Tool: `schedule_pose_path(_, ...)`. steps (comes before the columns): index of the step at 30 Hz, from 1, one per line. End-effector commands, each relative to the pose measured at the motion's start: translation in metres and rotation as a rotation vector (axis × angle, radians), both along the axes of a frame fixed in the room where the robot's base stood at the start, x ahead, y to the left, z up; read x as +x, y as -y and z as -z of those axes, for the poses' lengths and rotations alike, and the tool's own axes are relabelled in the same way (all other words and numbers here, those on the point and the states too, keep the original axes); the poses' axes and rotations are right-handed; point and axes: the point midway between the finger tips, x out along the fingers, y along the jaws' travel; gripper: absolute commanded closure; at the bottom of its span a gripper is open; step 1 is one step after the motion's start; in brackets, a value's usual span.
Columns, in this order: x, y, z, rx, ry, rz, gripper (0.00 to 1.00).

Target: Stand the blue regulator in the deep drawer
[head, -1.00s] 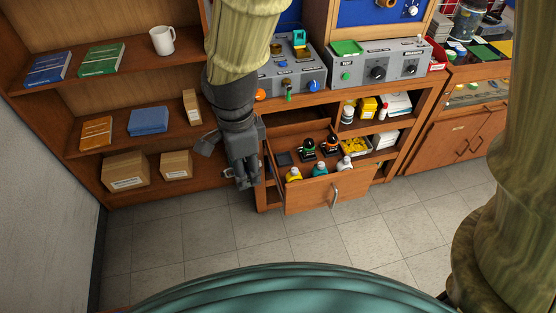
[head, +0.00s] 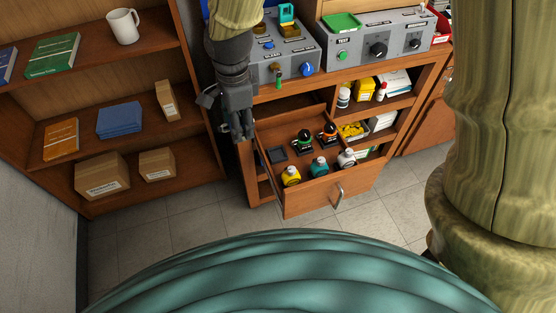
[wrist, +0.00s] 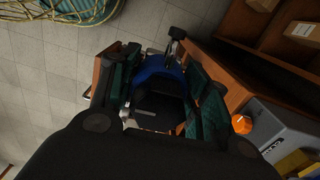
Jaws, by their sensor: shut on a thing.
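My gripper (head: 238,122) hangs just left of the open drawer in the head view. In the wrist view my gripper (wrist: 158,88) is shut on the blue regulator (wrist: 158,70), whose blue body and black part show between the textured green pads. The regulator is hidden or not distinguishable in the head view. The deep drawer (head: 315,198) is pulled out below the bench. Inside stand a black regulator with green (head: 302,141) and one with orange (head: 327,134).
Yellow (head: 291,176), teal (head: 319,167) and grey-white (head: 346,158) bottles stand along the drawer front. A dark square (head: 276,155) lies at its left. Grey test boxes (head: 375,48) stand on the bench above. A bookshelf (head: 185,185) is at left. The drawer's back-left floor looks bare.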

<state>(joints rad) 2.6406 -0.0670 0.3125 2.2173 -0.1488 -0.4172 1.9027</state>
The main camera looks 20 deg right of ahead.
Motion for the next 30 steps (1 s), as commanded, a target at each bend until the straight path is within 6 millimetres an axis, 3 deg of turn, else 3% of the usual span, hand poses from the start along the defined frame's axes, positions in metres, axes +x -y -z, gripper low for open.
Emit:
schedule_pose_path(1, 0.013, 0.007, 0.027, 0.004, -0.001, 0.008, 0.96)
schedule_pose_path(9, 0.069, 0.061, 0.112, -0.003, 0.0, 0.043, 0.96)
schedule_pose_path(15, 0.097, 0.103, 0.165, -0.019, -0.002, 0.064, 0.96)
schedule_pose_path(21, 0.109, 0.127, 0.191, -0.031, -0.003, 0.073, 0.96)
schedule_pose_path(30, 0.111, 0.132, 0.225, -0.033, -0.006, 0.075, 0.96)
